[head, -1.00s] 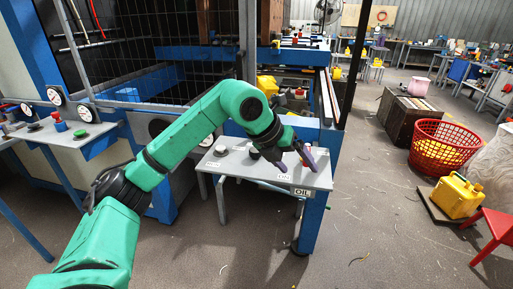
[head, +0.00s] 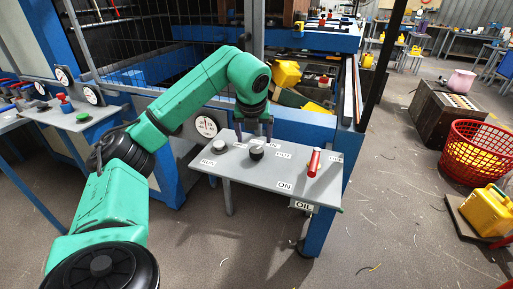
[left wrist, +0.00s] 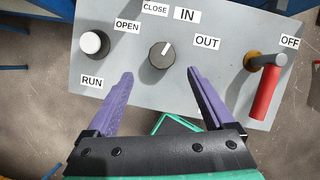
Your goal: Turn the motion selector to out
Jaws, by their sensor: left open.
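The motion selector is a round black knob (left wrist: 162,55) with a white pointer line, in the upper middle of the left wrist view. The line points up and slightly right, toward the IN label (left wrist: 187,15); the OUT label (left wrist: 206,43) is to its right. The knob also shows on the panel in the head view (head: 256,153). My left gripper (left wrist: 160,75) is open, with its two purple fingers apart and nothing between them. In the head view the gripper (head: 254,135) is pointing down just above and behind the knob. My right gripper is not in view.
The grey panel (head: 238,173) also carries a white-topped knob (left wrist: 94,43) near OPEN and RUN, and a red-handled lever (left wrist: 265,90) on the right, near OFF. A mesh fence and blue frame stand behind the panel. Floor at the right is clear near the panel.

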